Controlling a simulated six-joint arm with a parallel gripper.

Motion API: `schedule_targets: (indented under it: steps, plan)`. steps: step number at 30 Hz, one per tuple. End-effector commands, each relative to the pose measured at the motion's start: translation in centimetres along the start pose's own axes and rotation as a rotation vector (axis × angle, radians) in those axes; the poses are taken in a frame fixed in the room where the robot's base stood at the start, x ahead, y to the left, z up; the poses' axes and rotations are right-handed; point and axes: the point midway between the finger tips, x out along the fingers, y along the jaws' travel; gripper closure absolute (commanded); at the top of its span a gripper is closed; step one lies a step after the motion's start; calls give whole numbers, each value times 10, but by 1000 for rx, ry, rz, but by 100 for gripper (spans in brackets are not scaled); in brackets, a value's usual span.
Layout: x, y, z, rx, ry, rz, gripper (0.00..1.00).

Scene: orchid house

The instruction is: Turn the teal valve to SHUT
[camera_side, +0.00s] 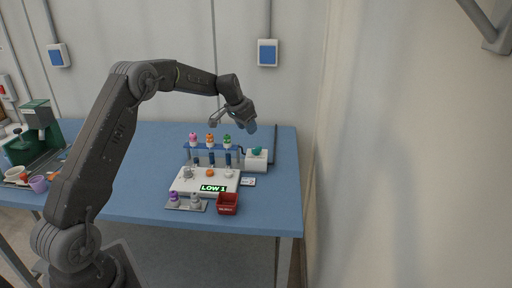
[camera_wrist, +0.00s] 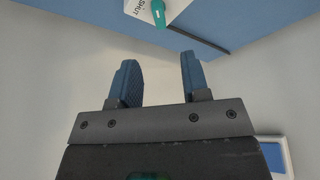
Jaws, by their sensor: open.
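The teal valve (camera_side: 257,150) sits on top of a white box (camera_side: 257,163) at the right end of the rack on the blue table. In the wrist view the teal valve handle (camera_wrist: 159,14) shows at the top edge, beside a white face with the printed word SHUT; the handle is partly cut off by the frame, so its full setting cannot be told. My gripper (camera_side: 252,126) is above and a little behind the valve, apart from it. In the wrist view my gripper (camera_wrist: 160,75) has its two blue fingers spread with nothing between them.
A blue rack (camera_side: 214,147) with pink, orange and green-topped items stands left of the valve. A green machine (camera_side: 40,122) stands far left.

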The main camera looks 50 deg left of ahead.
Motion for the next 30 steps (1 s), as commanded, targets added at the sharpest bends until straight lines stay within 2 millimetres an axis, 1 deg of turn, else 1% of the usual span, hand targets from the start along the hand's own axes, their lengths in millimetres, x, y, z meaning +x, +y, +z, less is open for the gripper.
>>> schedule_targets:
  steps: [1,9,15,21,29,30]
  plan:
    - [13,0,0,0,-3,2,57]
    - [68,1,0,1,-1,1,57]
    - [95,1,0,1,1,0,57]
    - [106,1,0,1,1,0,57]
    - [106,1,0,1,2,0,57]
    - [106,1,0,1,2,0,61]
